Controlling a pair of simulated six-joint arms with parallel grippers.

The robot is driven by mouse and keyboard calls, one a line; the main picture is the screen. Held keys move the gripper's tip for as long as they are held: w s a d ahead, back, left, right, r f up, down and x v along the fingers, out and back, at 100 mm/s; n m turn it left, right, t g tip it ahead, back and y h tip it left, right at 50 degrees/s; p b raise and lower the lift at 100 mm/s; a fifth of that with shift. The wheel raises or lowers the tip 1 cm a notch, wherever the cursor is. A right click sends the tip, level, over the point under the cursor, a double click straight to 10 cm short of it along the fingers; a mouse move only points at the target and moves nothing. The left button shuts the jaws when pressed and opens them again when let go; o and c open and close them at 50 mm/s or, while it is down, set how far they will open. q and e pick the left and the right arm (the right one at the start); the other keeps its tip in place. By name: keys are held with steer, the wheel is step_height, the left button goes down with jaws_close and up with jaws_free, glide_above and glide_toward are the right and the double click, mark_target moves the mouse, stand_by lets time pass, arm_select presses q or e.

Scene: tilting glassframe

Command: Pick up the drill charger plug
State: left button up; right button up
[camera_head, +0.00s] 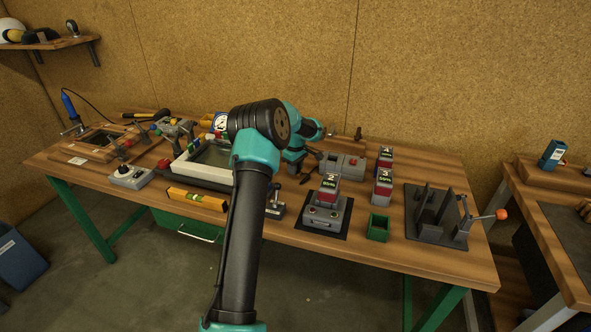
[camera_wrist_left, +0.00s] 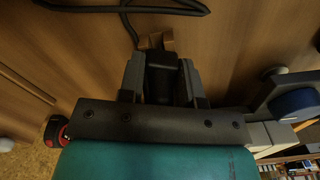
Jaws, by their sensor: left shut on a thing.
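My left gripper (camera_wrist_left: 160,70) is shut on the black drill charger plug (camera_wrist_left: 160,82), which sits between its two grey fingers in the left wrist view. A tan piece (camera_wrist_left: 155,42) shows just beyond the plug; I cannot tell whether it belongs to it. A black cable (camera_wrist_left: 140,10) lies in loops over the wood past the fingertips. In the head view my left gripper (camera_head: 297,165) points down over the back middle of the bench, and the plug is too small and dark to make out there. My right gripper is not in view.
The workbench (camera_head: 455,265) carries a grey box (camera_head: 342,166) right of the gripper, a charger-like unit with a red battery (camera_head: 327,200), red batteries (camera_head: 383,183), a green bin (camera_head: 378,227) and a grey fixture (camera_head: 437,215). A glass frame (camera_head: 208,160) and level (camera_head: 197,199) lie left.

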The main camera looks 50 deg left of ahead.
arm_select(q)
step_height(320, 180, up, 10)
stand_by(0.8)
stand_by(0.4)
steer(key=shift+r, duration=2.5)
